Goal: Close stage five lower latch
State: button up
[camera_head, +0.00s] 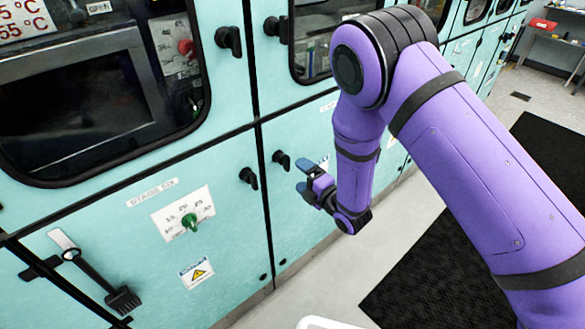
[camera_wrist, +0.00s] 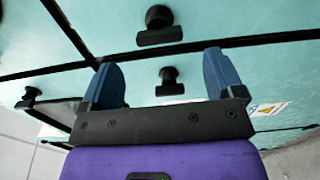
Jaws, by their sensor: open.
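The stage five lower latch (camera_head: 281,160) is a small black knob with a short handle on the teal panel, just right of the vertical seam. In the head view its handle hangs downward, slightly tilted. My gripper (camera_head: 305,178) is open, just right of this latch and apart from it. In the wrist view the latch (camera_wrist: 169,82) shows between the two blue fingertips (camera_wrist: 163,80), beyond them, its handle lying roughly parallel to the seam. Nothing is held between the fingers.
A matching latch (camera_head: 249,178) sits across the seam on the stage six panel, with a green knob (camera_head: 190,222) to its left. Upper latches (camera_head: 229,40) are above. A black brush (camera_head: 105,285) is at lower left. Open floor with a dark mat (camera_head: 430,260) lies right.

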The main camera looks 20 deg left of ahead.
jog(key=v, duration=0.3)
jog(key=shift+s+d, duration=0.15)
jog(key=shift+d, duration=0.05)
dwell(0.3)
jog(key=w+d+r+m+t+h, duration=0.2)
jog(key=w+d+r+m+h, duration=0.15)
jog(key=w+r, duration=0.35)
jog(key=d+r+m+h, duration=0.7)
jog(key=d+r+m, duration=0.5)
jog(key=d+r, duration=0.7)
jog(key=s+d+r+m+g+h, duration=0.2)
jog(key=s+d+r+m, duration=0.2)
jog(key=s+d+r, duration=0.3)
jog(key=s+d+r+m+g+h, duration=0.1)
jog(key=s+d+m, duration=0.4)
jog(key=s, duration=0.7)
jog(key=s+d+r+m+g+h, duration=0.1)
jog(key=s+d+r+m+g, duration=0.2)
jog(key=s, duration=1)
jog(key=d+r+m, duration=0.1)
jog(key=d+m, duration=0.1)
jog(key=d, duration=0.1)
jog(key=shift+d+r+g, duration=0.2)
jog(key=shift+r+g, duration=0.1)
jog(key=shift+r, duration=0.05)
